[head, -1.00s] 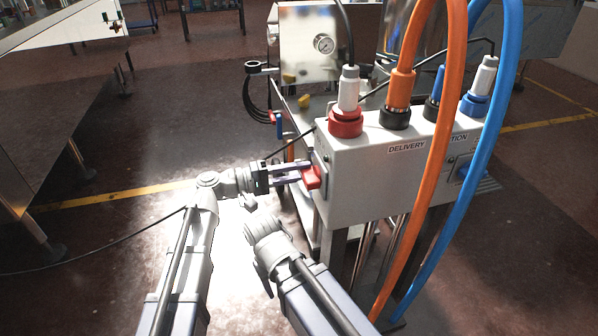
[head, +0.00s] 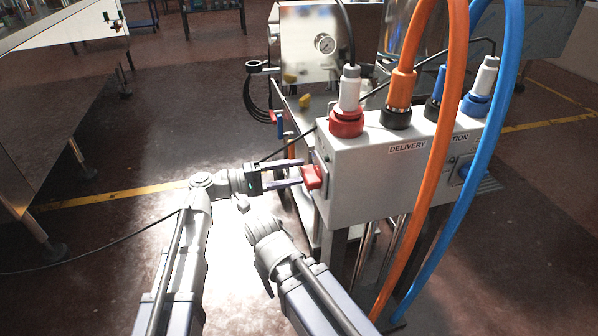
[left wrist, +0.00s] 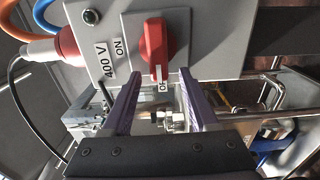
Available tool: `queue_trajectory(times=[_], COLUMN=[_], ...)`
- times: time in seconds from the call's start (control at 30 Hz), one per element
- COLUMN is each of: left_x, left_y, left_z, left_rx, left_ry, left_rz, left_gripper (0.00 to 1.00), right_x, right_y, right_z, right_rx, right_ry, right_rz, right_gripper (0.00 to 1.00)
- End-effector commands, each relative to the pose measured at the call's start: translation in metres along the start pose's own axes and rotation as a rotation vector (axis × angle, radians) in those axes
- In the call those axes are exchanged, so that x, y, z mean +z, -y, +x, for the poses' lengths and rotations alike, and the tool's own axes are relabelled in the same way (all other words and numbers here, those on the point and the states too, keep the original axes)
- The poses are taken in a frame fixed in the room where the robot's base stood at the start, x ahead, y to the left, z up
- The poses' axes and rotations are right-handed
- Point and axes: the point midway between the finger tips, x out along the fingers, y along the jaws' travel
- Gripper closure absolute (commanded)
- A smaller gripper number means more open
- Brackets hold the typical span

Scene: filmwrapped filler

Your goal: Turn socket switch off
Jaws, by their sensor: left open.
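The red rotary switch (head: 312,177) is on the left end face of the grey socket box (head: 375,175). In the left wrist view the switch (left wrist: 156,45) has its handle lying along the picture's vertical, with a white mark at its lower end, beside a small, partly legible label (left wrist: 162,87). An "ON" label (left wrist: 120,48) is to the left of the switch. My left gripper (head: 300,173) is open and empty, its fingertips just short of the switch, one on each side of the handle's line. My right arm shows at the lower middle; its gripper cannot be made out.
Plugs stand on top of the box, including a red one (head: 346,120). Thick orange (head: 437,150) and blue (head: 480,180) hoses hang in front of it. A steel machine with a gauge (head: 324,44) stands behind.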

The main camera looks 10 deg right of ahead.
Motion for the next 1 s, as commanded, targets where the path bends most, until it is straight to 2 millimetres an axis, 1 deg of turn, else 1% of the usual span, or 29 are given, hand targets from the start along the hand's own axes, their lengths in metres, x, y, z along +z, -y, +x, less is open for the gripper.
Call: queue_trajectory(times=[0.03,0.2,0.4,0.53,0.9,0.97,1.0], left_x=[0.000,0.000,0.000,0.000,0.000,0.001,0.003], left_y=[0.000,0.000,0.000,0.000,0.000,0.003,0.007], left_z=[-0.011,-0.038,-0.057,-0.061,-0.061,-0.061,-0.061], left_rx=[0.000,0.000,0.000,0.000,-0.001,-0.011,-0.031], left_ry=[-0.004,-0.003,-0.002,-0.001,0.000,-0.001,-0.002], left_rz=[0.000,0.000,0.000,0.000,0.000,0.001,0.003], left_gripper=[0.40,0.40,0.40,0.40,0.40,0.40,0.40], right_x=[0.000,0.000,0.000,0.000,0.000,0.000,0.000], right_y=[0.000,0.000,0.000,0.000,0.000,0.000,0.000], right_z=[0.000,0.000,0.000,0.000,0.000,0.000,0.000], right_rx=[0.000,0.000,0.000,0.000,0.000,0.000,0.000], right_ry=[0.000,0.000,0.000,0.000,0.000,0.000,0.000], right_rz=[0.000,0.000,0.000,0.000,0.000,0.000,0.000], right_gripper=[0.40,0.40,0.40,0.40,0.40,0.40,0.40])
